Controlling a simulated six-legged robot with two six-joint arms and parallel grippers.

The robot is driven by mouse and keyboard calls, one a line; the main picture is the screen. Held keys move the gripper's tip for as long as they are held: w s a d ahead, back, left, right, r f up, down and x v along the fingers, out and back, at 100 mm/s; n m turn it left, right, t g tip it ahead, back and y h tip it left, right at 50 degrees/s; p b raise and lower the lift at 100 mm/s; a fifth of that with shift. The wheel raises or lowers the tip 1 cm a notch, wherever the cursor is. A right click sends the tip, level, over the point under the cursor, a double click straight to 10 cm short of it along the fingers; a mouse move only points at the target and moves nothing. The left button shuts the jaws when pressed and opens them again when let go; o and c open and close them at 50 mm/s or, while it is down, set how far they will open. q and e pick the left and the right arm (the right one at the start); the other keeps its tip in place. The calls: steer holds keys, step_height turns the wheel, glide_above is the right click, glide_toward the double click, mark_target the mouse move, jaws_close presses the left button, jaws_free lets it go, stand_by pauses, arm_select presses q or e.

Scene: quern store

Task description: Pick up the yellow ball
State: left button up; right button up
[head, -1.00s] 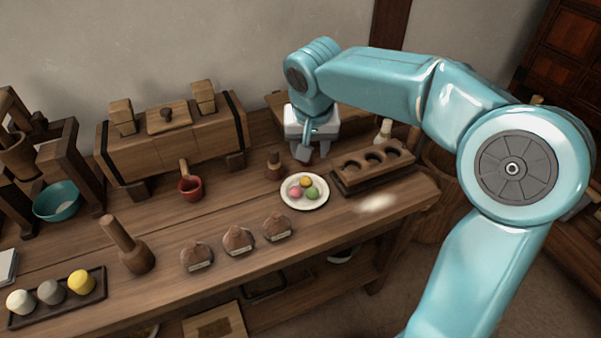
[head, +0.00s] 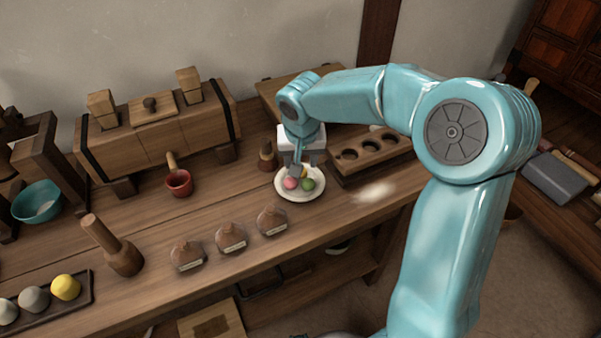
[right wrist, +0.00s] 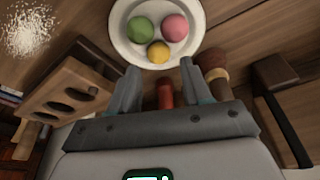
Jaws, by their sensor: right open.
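The yellow ball (right wrist: 158,52) lies on a white plate (right wrist: 120,45) with a green ball (right wrist: 141,29) and a pink ball (right wrist: 174,27). In the head view the plate (head: 299,198) shows with the pink ball (head: 290,183) and green ball (head: 308,184), while my gripper hides the yellow one. My right gripper (right wrist: 159,68) is open and empty. In the right wrist view its fingertips lie just short of the yellow ball, one to each side. In the head view the right gripper (head: 304,168) is over the plate's far part. My left gripper is not in view.
A wooden block with holes (head: 368,155) stands right of the plate, close to my gripper. A red object (right wrist: 165,93) and a brown-handled tool (right wrist: 213,68) show near my fingers. Several brown pouches (head: 229,238) stand left of the plate. A dark tray (head: 40,311) holds another yellow piece (head: 66,287).

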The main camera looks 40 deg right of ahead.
steer(key=b+x, duration=0.1)
steer(key=x, duration=0.4)
steer(key=shift+w+d, duration=0.1)
steer(key=shift+d, duration=0.05)
steer(key=shift+r, duration=0.1)
steer(key=c, duration=0.8)
steer(key=shift+r, duration=0.15)
